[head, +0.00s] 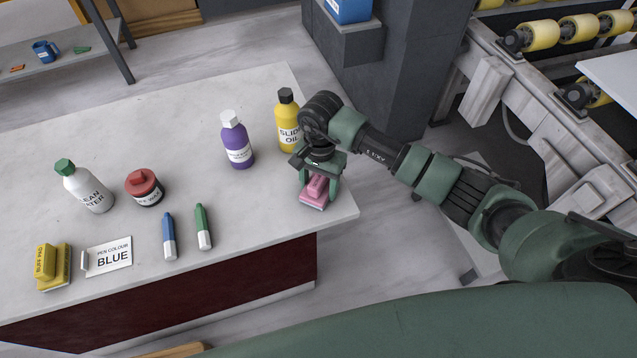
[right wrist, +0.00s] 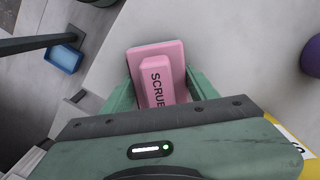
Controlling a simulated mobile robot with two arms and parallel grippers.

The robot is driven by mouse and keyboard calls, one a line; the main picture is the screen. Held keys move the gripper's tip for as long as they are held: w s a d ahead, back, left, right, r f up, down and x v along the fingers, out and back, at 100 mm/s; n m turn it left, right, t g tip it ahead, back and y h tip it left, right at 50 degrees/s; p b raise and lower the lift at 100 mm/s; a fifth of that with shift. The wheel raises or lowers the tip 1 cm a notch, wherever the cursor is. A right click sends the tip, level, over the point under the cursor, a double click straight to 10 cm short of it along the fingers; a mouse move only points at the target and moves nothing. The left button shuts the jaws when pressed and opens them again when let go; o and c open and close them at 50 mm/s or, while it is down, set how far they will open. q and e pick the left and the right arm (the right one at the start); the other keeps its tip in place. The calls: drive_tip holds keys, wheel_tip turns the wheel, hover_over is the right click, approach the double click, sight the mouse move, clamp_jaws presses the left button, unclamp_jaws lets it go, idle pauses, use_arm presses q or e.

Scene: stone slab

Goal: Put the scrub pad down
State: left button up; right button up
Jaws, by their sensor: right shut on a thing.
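The pink scrub pad (head: 313,199) is at the right end of the stone slab (head: 180,110), near its front right corner. My right gripper (head: 319,180) points down over it and is shut on its raised handle. In the right wrist view the pad (right wrist: 157,55) shows between the two green fingers (right wrist: 157,92), with the letters "SCRUB" on its handle. The pad appears to be at or just above the slab top; I cannot tell if it touches. My left gripper is not in view.
A yellow slide oil bottle (head: 287,125) and a purple bottle (head: 237,143) stand behind and left of my right gripper. Green pen (head: 203,228), blue pen (head: 169,238), "BLUE" card (head: 108,257), yellow buff pad (head: 53,266), red-lidded jar (head: 145,188) and white bottle (head: 86,187) are further left.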

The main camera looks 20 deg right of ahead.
sight(319, 177)
drive_tip(key=shift+f+b, duration=0.2)
drive_tip(key=shift+b, duration=0.1)
drive_tip(key=o, duration=1.6)
drive_tip(key=shift+r+p, duration=0.3)
drive_tip(key=shift+r, duration=0.1)
drive_tip(key=r+b, duration=0.1)
drive_tip(key=r, duration=0.5)
drive_tip(key=r+b, duration=0.1)
drive_tip(key=r, duration=0.4)
drive_tip(key=shift+w+d+r, duration=0.2)
drive_tip(key=shift+r, duration=0.2)
drive_tip(key=shift+a, duration=0.1)
